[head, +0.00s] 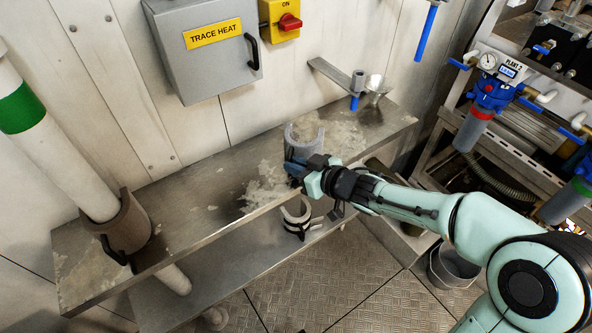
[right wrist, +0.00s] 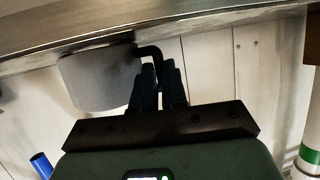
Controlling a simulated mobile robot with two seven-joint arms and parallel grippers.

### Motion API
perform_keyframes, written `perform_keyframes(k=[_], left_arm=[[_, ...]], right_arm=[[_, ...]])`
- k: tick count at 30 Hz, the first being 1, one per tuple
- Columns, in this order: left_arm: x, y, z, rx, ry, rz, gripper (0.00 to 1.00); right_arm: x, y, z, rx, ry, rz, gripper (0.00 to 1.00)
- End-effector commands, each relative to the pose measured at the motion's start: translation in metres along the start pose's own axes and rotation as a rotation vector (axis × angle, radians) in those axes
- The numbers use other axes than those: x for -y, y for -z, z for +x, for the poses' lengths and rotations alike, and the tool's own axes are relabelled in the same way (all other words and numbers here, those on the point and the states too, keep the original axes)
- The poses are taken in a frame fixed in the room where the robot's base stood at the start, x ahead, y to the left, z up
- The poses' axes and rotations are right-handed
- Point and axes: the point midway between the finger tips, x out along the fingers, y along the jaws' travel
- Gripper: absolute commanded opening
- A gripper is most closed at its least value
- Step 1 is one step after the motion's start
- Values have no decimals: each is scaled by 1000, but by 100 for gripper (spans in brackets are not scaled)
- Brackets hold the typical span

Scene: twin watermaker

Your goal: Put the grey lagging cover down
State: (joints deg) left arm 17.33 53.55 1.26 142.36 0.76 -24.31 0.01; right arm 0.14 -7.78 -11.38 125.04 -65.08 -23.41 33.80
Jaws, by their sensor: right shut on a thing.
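The grey lagging cover (head: 304,138) is a C-shaped half shell, standing with its open curve upward in the head view. My right gripper (head: 303,167) is shut on it at the front edge of the metal bench (head: 190,205). In the right wrist view the cover (right wrist: 92,78) shows as a grey curved shell with a black handle (right wrist: 150,53), and the gripper fingers (right wrist: 160,86) are at that handle. Whether the cover touches the bench cannot be told. My left gripper is not in view.
A brown-grey cover (head: 128,228) wraps the white pipe at the left. A pale clamp-like piece (head: 296,212) is below the bench's front edge. The bench's left middle is clear.

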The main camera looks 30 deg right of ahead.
Motion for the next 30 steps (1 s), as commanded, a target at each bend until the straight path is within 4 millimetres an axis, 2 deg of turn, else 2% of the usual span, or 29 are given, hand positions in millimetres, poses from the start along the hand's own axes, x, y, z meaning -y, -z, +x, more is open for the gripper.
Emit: perform_keyframes(k=[11, 12, 14, 25, 30], left_arm=[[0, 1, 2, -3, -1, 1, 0], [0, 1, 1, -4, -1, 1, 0], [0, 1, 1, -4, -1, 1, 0], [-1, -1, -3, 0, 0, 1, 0], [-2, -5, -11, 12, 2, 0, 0]], right_arm=[[0, -2, 1, -4, 1, -1, 0], [0, -2, 1, -1, 0, 0, 22], [0, -2, 1, -1, 0, 0, 38], [0, 3, -2, -2, -1, -1, 38], [-1, 5, -30, -3, -3, 1, 38]])
